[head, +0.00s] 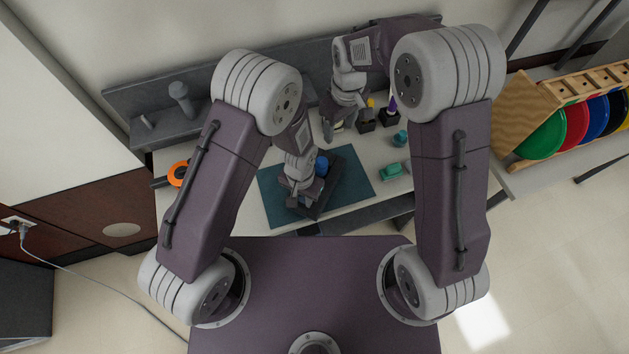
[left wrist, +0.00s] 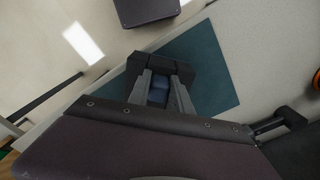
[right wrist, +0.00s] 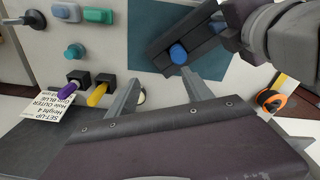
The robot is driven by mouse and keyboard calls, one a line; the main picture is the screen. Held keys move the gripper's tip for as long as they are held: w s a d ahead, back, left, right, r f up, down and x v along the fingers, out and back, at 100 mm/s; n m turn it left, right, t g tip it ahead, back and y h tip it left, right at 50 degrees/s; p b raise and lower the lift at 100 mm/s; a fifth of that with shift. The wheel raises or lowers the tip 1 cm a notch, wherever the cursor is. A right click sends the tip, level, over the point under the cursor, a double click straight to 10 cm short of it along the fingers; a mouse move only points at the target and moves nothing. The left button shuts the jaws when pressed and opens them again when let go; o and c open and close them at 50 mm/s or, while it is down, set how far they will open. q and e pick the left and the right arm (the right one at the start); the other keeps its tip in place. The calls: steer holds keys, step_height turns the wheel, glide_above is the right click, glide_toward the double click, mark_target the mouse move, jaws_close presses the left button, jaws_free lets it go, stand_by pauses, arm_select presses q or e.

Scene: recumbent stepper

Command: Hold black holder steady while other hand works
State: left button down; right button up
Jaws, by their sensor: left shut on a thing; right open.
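The black holder (head: 325,196) lies on the teal mat (head: 354,176). A blue round part (head: 321,163) shows at its far end, and also in the right wrist view (right wrist: 178,54). My left gripper (head: 298,198) is shut on the black holder; in the left wrist view its fingers (left wrist: 160,88) reach onto the dark holder (left wrist: 150,62), with something blue between them. My right gripper (head: 328,132) is open beyond the holder, near the table's back. In the right wrist view its fingers (right wrist: 158,84) are apart, with nothing between them.
Purple-handled (right wrist: 66,94) and yellow-handled (right wrist: 97,94) tools stand in black blocks beside a printed card (right wrist: 45,108). Teal and green parts (head: 391,171) lie right of the mat. An orange-ringed item (head: 178,174) is at left. A wooden rack of coloured discs (head: 577,115) stands at far right.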

steer(key=n, duration=0.1)
glide_toward(321, 161)
steer(key=shift+w+f+g, duration=0.1)
steer(key=shift+w+g, duration=0.25)
steer(key=shift+g, duration=0.05)
steer(key=shift+s+a, duration=0.1)
steer(key=shift+s, duration=0.05)
step_height(321, 161, down, 12)
steer(key=shift+r, duration=0.1)
steer(key=shift+c, duration=0.3)
jaws_close()
